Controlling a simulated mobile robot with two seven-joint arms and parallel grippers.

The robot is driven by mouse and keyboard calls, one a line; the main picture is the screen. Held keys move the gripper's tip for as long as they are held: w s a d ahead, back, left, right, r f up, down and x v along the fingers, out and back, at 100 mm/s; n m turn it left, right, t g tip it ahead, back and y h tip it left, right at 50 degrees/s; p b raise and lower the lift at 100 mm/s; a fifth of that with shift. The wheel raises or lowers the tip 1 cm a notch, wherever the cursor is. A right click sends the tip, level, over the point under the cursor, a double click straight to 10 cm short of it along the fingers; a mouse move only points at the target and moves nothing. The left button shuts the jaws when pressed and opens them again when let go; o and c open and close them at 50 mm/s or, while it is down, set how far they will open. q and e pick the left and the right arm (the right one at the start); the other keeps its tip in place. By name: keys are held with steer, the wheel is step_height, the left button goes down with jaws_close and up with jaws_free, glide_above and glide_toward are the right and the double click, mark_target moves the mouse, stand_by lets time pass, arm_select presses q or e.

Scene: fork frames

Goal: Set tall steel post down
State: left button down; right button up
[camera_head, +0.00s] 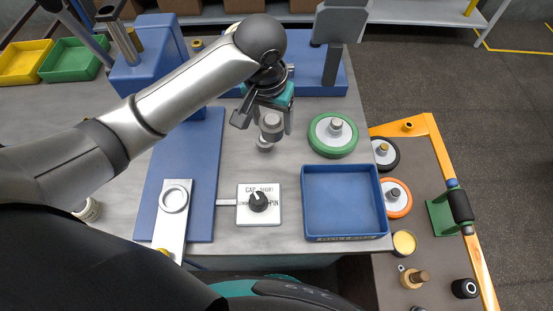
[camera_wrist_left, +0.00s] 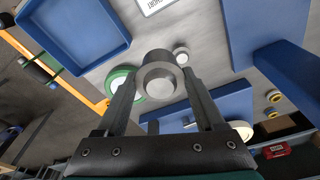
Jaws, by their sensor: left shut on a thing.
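My left gripper (camera_head: 265,121) is over the grey bench (camera_head: 300,180), left of the green wheel. It is shut on the steel post (camera_head: 271,128), a grey metal cylinder. In the left wrist view the post (camera_wrist_left: 159,84) shows nearly end-on, with a thick collar, between the two dark fingers. A small pale round shape (camera_head: 265,145) shows just below the post; I cannot tell whether it is part of it. I cannot tell whether the post touches the bench. My right gripper is not in view.
A green-rimmed wheel (camera_head: 318,141) lies to the right. A blue tray (camera_head: 343,237) and a dial plate (camera_head: 258,219) stand nearer. A blue block fixture (camera_head: 150,75) and blue plate (camera_head: 205,150) are on the left. Bare bench lies between gripper and dial plate.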

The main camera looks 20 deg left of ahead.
arm_select(q)
steer(key=shift+f+b, duration=1.6)
steer(key=shift+f, duration=7.55)
jaws_free()
steer(key=shift+s+a+f, duration=0.1)
steer(key=shift+f, duration=0.05)
step_height(320, 180, up, 12)
steer(key=s+p, duration=0.1)
steer(key=p, duration=0.1)
steer(key=shift+s+p, duration=0.35)
steer(key=shift+s, duration=0.05)
steer(key=shift+a, duration=0.1)
